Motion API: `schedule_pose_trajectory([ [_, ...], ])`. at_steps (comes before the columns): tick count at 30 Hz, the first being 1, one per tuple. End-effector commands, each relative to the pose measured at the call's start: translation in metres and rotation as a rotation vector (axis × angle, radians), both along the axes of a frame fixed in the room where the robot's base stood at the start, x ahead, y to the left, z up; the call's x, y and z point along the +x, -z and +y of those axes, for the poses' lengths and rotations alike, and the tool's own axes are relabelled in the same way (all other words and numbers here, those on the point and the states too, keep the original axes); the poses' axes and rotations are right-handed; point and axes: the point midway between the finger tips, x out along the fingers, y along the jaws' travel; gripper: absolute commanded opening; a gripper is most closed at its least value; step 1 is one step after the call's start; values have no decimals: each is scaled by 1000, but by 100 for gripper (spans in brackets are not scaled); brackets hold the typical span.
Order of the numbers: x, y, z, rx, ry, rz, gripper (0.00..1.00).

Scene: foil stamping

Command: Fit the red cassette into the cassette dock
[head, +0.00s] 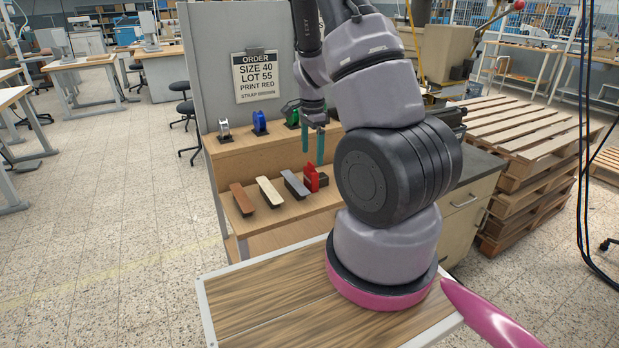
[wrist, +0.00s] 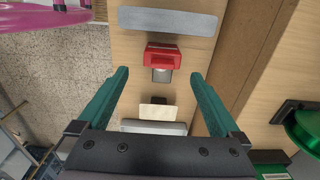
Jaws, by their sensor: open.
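A red piece (head: 311,178), which I take to be the red cassette, stands upright on the lower wooden shelf with a dark block beside it. The red piece also shows in the wrist view (wrist: 163,56), with a small grey part at its near side. My gripper (head: 313,157) points down above it, its teal fingers spread and empty. In the wrist view my gripper (wrist: 160,75) has its fingertips either side of the grey part, and the red piece lies just beyond them. I cannot tell whether they touch. I cannot make out the cassette dock for certain.
Brown (head: 242,199), cream (head: 270,191) and grey (head: 295,185) strips lie left of the red piece. Silver (head: 224,129), blue (head: 259,122) and green (head: 292,117) spools stand on the upper shelf. A grey panel with an order sign rises behind. Pallets (head: 520,140) stand right.

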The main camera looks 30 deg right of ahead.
Motion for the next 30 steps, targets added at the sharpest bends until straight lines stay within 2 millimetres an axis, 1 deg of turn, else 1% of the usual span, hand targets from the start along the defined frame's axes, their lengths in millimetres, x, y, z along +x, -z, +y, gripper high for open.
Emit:
schedule_pose_trajectory([
  [1, -1, 9, -1, 1, 2, 3, 100],
  [3, -1, 19, 0, 1, 1, 3, 100],
  [10, 0, 37, 1, 1, -1, 1, 100],
  [15, 3, 63, 2, 2, 0, 3, 100],
  [18, 3, 75, 2, 1, 0, 2, 100],
  [21, 4, 80, 2, 1, -1, -1, 100],
  [27, 4, 80, 3, 1, -2, -1, 100],
  [28, 4, 80, 3, 1, -2, -1, 96],
  [29, 4, 80, 3, 1, -2, -1, 85],
  [30, 4, 80, 3, 1, -2, -1, 69],
])
